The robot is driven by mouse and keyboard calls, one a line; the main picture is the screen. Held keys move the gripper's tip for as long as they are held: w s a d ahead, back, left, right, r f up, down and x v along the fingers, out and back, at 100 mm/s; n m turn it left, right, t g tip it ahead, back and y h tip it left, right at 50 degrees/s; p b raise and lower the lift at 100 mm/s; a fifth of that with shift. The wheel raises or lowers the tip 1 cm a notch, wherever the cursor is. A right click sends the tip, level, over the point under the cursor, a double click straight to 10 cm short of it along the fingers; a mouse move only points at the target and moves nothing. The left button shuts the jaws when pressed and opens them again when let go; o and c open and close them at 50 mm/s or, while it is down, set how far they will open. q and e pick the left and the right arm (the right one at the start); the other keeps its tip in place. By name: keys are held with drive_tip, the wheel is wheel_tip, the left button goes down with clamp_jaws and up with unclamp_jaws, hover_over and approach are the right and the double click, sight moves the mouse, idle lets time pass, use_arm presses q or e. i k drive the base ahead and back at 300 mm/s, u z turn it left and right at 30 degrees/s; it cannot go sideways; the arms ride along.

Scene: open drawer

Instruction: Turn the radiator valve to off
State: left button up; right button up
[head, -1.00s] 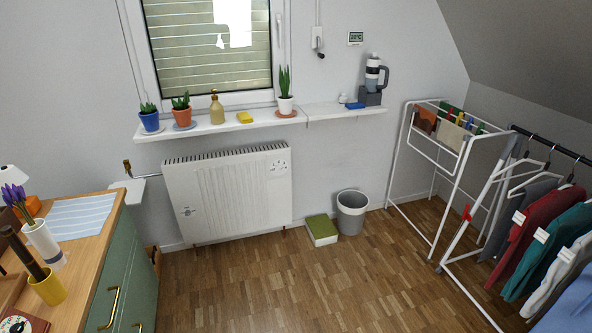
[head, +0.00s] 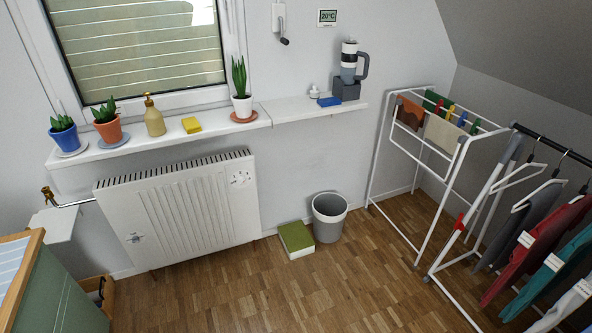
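The white radiator (head: 185,215) stands against the wall below the window sill. A brass-coloured valve fitting (head: 47,193) sits at the left end of a short pipe that runs to the radiator's upper left side. Its setting is too small to read. Neither of my grippers is in view.
A small white shelf (head: 55,226) is just below the valve. A green cabinet (head: 55,290) stands at the lower left. A green-topped box (head: 296,240) and grey bin (head: 328,217) stand right of the radiator. A drying rack (head: 418,190) is farther right. The wooden floor (head: 290,295) in front is clear.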

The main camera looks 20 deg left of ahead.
sight(242, 180)
drive_tip(key=z, duration=0.3)
drive_tip(key=i, duration=1.4)
drive_tip(key=u, duration=0.35)
drive_tip(key=i, duration=1)
drive_tip(key=u, duration=1.45)
drive_tip(key=i, duration=0.7)
drive_tip(key=u, duration=0.65)
